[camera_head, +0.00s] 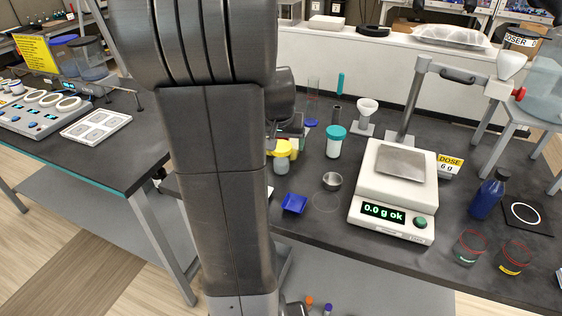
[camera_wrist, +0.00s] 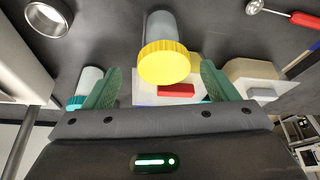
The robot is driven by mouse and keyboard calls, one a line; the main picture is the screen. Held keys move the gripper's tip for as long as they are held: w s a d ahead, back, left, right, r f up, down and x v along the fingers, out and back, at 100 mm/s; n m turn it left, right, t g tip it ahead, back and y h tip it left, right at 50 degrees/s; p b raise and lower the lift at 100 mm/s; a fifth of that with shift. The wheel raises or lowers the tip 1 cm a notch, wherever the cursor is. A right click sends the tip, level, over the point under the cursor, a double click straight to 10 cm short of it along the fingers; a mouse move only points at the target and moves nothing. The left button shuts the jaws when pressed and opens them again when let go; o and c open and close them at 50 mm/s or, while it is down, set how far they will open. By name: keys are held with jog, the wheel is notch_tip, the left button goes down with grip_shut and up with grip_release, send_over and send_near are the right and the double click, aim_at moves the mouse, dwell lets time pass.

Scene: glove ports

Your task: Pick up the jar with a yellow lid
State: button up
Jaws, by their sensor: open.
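The jar with a yellow lid (camera_head: 282,166) stands upright on the dark bench in the head view, partly hidden by my arm. In the wrist view its yellow lid (camera_wrist: 163,63) and grey-blue body appear at upper centre. My gripper (camera_wrist: 160,72) is open there, with one green finger on each side of the lid in the picture. Gaps show between the lid and both fingers. I cannot tell whether the fingertips reach the jar's depth. Nothing is held. In the head view my arm hides most of the gripper.
A white jar with a teal lid (camera_head: 335,142) stands right of the yellow-lidded jar; it also shows beside the left finger (camera_wrist: 90,80). A red block (camera_wrist: 176,90) lies beyond the lid.

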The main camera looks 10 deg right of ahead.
jog(key=shift+s+a+x, duration=0.1)
jog(key=shift+a+x, duration=0.1)
jog(key=shift+x, duration=1.2)
jog(key=shift+s+a+x, duration=0.1)
jog(key=shift+a+x, duration=0.1)
jog(key=shift+x, duration=1.25)
jog(key=shift+f, duration=0.15)
jog(key=shift+c, duration=0.2)
jog(key=c, duration=1.1)
